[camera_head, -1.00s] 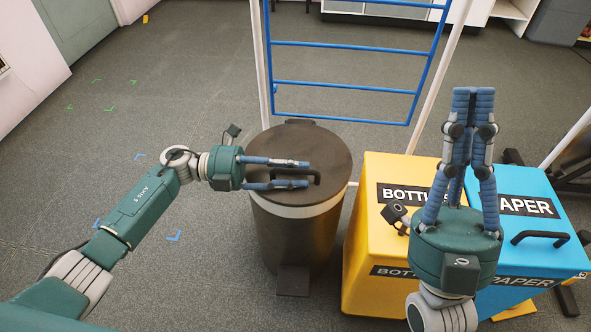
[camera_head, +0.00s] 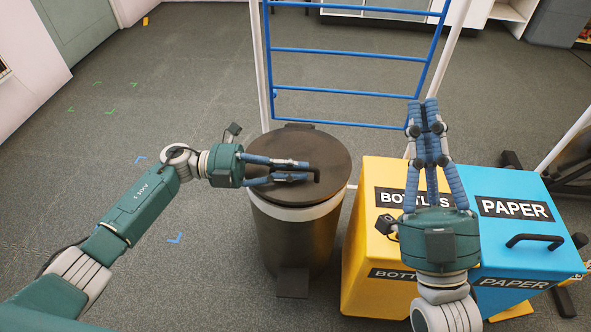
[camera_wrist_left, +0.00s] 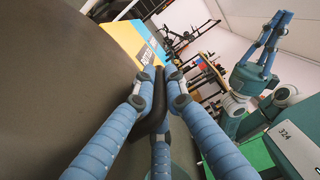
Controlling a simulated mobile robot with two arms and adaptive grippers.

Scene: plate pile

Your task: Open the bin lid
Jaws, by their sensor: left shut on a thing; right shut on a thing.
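A dark round bin (camera_head: 293,242) with a pedal at its foot stands in the middle of the head view. Its flat dark lid (camera_head: 318,150) is down. A black handle (camera_head: 316,174) is on the lid; it also shows in the left wrist view (camera_wrist_left: 158,105). My left gripper (camera_head: 306,170) reaches in from the left over the lid, with its fingers closed around the handle. It also shows in the left wrist view (camera_wrist_left: 165,78). My right gripper (camera_head: 423,103) points up and away above the yellow bin, its fingers pressed together; I see no object between them.
A yellow bottles bin (camera_head: 372,250) stands right of the dark bin, and a blue paper bin (camera_head: 528,240) stands right of that. A blue-barred rack (camera_head: 345,88) rises behind. Open grey floor lies to the left.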

